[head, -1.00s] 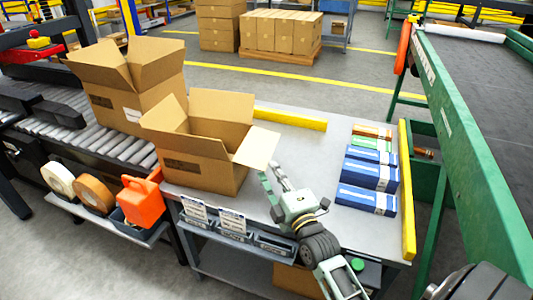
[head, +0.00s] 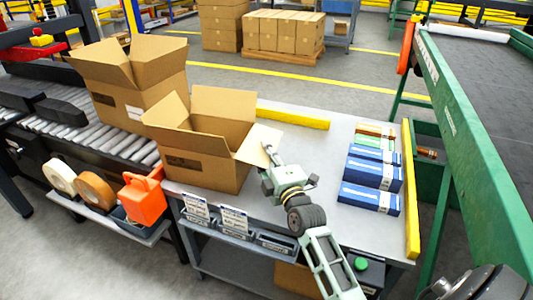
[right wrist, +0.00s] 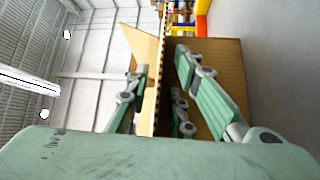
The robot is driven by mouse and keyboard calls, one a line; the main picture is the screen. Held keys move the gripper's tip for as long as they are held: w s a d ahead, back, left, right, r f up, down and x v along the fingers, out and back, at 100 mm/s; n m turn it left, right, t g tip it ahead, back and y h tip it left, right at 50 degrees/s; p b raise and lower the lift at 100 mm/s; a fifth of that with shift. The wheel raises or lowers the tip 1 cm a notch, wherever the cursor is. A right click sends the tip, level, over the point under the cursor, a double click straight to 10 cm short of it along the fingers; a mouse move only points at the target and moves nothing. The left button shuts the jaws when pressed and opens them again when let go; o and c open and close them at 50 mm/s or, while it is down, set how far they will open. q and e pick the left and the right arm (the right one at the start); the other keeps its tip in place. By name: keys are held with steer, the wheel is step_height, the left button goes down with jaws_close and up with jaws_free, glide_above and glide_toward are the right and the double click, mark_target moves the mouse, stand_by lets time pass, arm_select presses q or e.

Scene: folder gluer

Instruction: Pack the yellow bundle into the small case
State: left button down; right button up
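The small case (head: 205,175) is an open brown carton on the grey table, its flaps standing out. My right gripper (head: 267,150) is at its right flap (head: 252,143). In the right wrist view, the fingers (right wrist: 160,75) stand apart on either side of a cardboard panel (right wrist: 145,48) seen nearly edge-on, with gaps beside it; firm contact does not show. No clearly yellow bundle shows; a small orange-brown bundle (head: 375,130) lies at the back of the row on the right. My left gripper is out of view.
A green bundle (head: 376,142) and several blue bundles (head: 368,198) lie on the table's right side. A larger open carton (head: 125,95) stands on the roller conveyor (head: 75,125). Yellow rails (head: 412,190) edge the table. The table middle is clear.

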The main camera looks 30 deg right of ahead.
jaws_close()
stand_by(0.5)
